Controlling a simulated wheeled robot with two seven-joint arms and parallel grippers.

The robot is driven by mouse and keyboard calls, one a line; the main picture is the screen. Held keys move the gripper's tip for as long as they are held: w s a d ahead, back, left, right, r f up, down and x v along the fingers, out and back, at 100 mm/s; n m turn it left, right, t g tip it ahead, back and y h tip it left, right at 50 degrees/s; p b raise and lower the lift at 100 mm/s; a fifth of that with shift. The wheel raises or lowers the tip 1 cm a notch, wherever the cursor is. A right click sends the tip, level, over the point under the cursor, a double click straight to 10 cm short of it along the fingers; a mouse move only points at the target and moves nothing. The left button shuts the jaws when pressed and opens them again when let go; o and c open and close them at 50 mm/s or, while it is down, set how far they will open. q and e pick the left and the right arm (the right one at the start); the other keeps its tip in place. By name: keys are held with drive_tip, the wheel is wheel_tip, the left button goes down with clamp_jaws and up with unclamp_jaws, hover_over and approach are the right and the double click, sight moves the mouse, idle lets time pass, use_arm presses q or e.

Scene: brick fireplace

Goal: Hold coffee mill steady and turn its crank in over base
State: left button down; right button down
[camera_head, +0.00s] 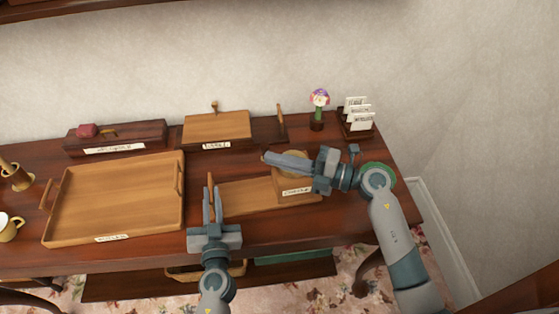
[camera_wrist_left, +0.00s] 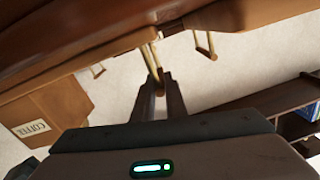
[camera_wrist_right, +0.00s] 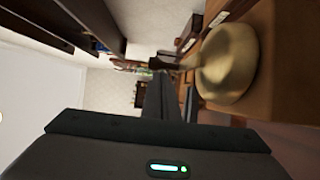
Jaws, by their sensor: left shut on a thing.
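The coffee mill (camera_head: 297,192) is a wooden box with a "COFFEE" label, standing at the right end of a flat wooden base (camera_head: 245,198). Its brass dome top shows large in the right wrist view (camera_wrist_right: 228,65). A brass crank arm with a dark knob (camera_wrist_right: 163,62) appears beside the dome. My left gripper (camera_head: 210,190) is shut on an upright handle at the base's left end, also visible in the left wrist view (camera_wrist_left: 154,65). My right gripper (camera_head: 268,157) reaches across the mill top from the right, its fingers by the knob; their closure is unclear.
A large wooden tray (camera_head: 115,236) lies on the left, with a mug (camera_head: 9,226) and a mortar (camera_head: 16,180) beyond it. Labelled boxes (camera_head: 115,138) (camera_head: 217,128), a flower vase (camera_head: 318,110) and a card holder (camera_head: 357,120) stand along the back.

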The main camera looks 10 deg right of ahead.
idle(0.3)
drive_tip(key=shift+s+d, duration=0.1)
drive_tip(key=shift+s, duration=0.55)
drive_tip(key=s+d, duration=0.8)
drive_tip(key=shift+s+d, duration=0.15)
drive_tip(key=shift+s, duration=0.25)
use_arm(q)
drive_tip(key=c, duration=1.7)
unclamp_jaws()
drive_tip(key=shift+s, duration=0.1)
